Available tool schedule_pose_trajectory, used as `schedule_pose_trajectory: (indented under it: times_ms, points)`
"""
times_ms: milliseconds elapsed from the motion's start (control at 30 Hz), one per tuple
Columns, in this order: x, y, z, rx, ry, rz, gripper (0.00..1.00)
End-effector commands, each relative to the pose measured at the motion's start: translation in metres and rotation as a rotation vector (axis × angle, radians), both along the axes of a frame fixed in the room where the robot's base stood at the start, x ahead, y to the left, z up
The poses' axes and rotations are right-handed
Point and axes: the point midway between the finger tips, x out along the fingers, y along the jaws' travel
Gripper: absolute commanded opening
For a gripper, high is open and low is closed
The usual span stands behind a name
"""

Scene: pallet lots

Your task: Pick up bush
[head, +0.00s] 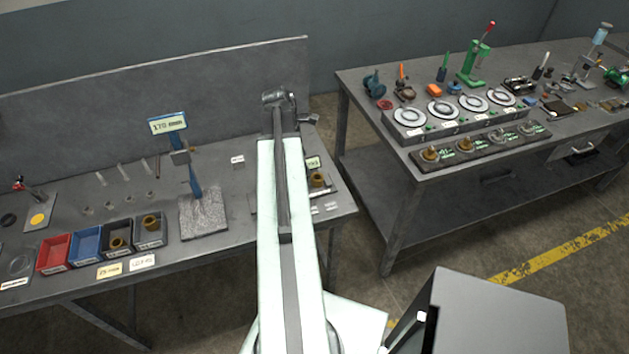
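A small brass bush (318,180) sits on the left bench, just right of my arm and partly beside a small label. Another brass bush (150,223) is in the grey bin (151,241) on that bench. A further brass piece (117,243) lies in the dark bin (118,255) to its left. My arm reaches up over the left bench. The end of it shows as a dark joint and a small grey part, my gripper (309,119), near the bench's back panel. Its fingers are not clear, so I cannot tell if they are open or holding anything.
A red bin (53,253) and a blue bin (86,245) stand left of the others. A stand with a display (168,124) is behind a textured plate (203,213). The right bench (385,145) is crowded with dials and tools. A grey box (495,315) stands at front right.

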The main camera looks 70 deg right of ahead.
Motion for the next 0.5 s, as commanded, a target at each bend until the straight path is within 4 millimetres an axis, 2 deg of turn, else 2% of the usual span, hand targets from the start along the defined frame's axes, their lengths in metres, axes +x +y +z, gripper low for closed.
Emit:
schedule_pose_trajectory:
  times_ms: [33, 100, 233, 400, 500]
  points:
    - [-0.010, -0.004, 0.000, 0.000, 0.000, -0.018, 0.67]
    - [-0.017, -0.007, 0.000, 0.000, 0.000, -0.031, 0.67]
    - [-0.021, -0.009, -0.007, 0.000, 0.000, -0.036, 0.67]
    - [-0.028, -0.013, -0.029, 0.000, 0.000, -0.041, 0.67]
    - [-0.029, -0.013, -0.027, -0.001, 0.000, -0.040, 0.67]
